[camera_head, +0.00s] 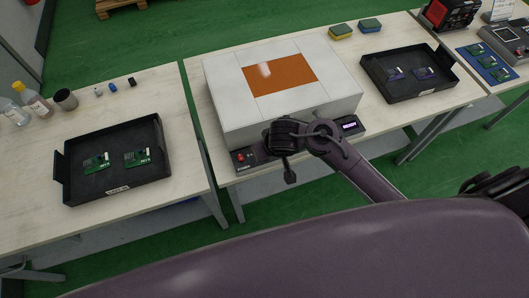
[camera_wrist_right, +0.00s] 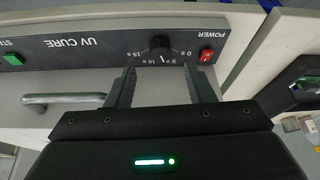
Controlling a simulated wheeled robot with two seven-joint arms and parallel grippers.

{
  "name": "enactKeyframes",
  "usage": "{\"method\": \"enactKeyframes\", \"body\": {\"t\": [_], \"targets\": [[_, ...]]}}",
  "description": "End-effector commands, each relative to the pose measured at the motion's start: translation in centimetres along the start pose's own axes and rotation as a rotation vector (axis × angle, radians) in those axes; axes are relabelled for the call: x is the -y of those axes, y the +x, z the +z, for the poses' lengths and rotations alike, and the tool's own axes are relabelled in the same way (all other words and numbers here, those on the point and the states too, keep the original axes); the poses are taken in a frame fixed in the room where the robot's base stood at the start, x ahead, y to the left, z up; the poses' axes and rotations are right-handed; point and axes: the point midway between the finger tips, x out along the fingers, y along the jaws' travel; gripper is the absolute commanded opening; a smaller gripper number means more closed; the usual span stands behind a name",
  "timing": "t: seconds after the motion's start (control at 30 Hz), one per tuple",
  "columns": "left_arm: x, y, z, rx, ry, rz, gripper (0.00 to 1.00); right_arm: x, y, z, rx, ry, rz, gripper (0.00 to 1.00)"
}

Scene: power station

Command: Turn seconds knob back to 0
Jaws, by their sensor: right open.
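The seconds knob (camera_wrist_right: 160,45) is black and round, on the dark UV CURE panel (camera_wrist_right: 60,45) in the right wrist view. Its pale pointer mark faces the lower side of the dial, near the 5 s and 10 s labels; the exact setting is hard to read. The 0 s label is right of the knob. My right gripper (camera_wrist_right: 163,76) is open and empty, its fingers just short of the knob and spread to either side. In the head view my right gripper (camera_head: 287,166) is over the front of the white UV box (camera_head: 228,92), hiding the knob. My left gripper is not in view.
A red power switch (camera_wrist_right: 206,56) sits close right of the knob, and a green button (camera_wrist_right: 13,59) at far left. A metal handle (camera_wrist_right: 64,99) is below the panel. Black trays with circuit boards stand left (camera_head: 108,190) and right (camera_head: 405,95) of the box.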

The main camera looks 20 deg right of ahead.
Motion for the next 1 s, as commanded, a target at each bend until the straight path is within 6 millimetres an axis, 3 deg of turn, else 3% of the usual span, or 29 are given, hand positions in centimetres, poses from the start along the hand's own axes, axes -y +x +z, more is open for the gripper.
{"method": "enactKeyframes", "body": {"t": [0.1,0.3,0.7,1.0], "targets": [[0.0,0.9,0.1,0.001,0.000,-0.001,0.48,-0.1,2.4,0.1,0.000,-0.002,0.003,0.48],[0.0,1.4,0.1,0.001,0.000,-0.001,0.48,-0.1,4.9,0.0,0.001,0.000,0.002,0.48],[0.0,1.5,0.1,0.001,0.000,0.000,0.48,-0.1,5.7,0.0,-0.001,0.001,0.001,0.48],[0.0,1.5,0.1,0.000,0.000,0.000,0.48,-0.1,5.7,0.0,0.000,0.001,0.001,0.09]]}}
